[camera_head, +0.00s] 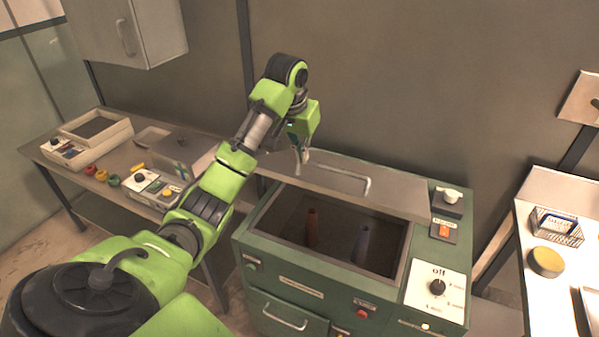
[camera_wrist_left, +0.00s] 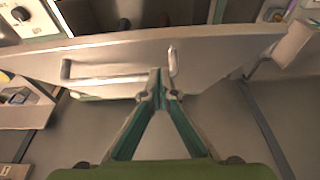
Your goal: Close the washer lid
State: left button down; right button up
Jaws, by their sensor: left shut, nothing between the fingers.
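The green washer (camera_head: 285,265) stands in the middle of the head view. Its grey lid (camera_head: 395,190) is open, raised at the back, and the tub shows below it. The lid has a bar handle (camera_head: 368,184). The lid (camera_wrist_left: 215,50) and handle (camera_wrist_left: 105,81) also show in the left wrist view. My left gripper (camera_head: 300,165) is shut and empty, at the left end of the lid. In the left wrist view its fingertips (camera_wrist_left: 160,92) overlap the handle area; I cannot tell whether they touch. My right gripper is not in view.
Two upright objects, one reddish (camera_head: 312,228) and one bluish (camera_head: 361,245), stand in the tub. A control dial (camera_head: 438,288) is at the washer's front right. A side table with devices (camera_head: 150,185) is at left. A white table (camera_head: 560,290) is at right.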

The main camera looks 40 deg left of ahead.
aim_at(300, 178)
pick_arm(q)
jog(key=f, duration=0.1)
jog(key=s+f+p, duration=0.1)
jog(key=shift+f+p, duration=0.3)
jog(key=shift+f, duration=0.05)
jog(key=shift+s+d+f, duration=0.1)
jog(key=shift+s+f, duration=0.35)
jog(key=shift+f, duration=0.05)
jog(key=shift+w+f, duration=0.1)
jog(key=shift+w, duration=0.05)
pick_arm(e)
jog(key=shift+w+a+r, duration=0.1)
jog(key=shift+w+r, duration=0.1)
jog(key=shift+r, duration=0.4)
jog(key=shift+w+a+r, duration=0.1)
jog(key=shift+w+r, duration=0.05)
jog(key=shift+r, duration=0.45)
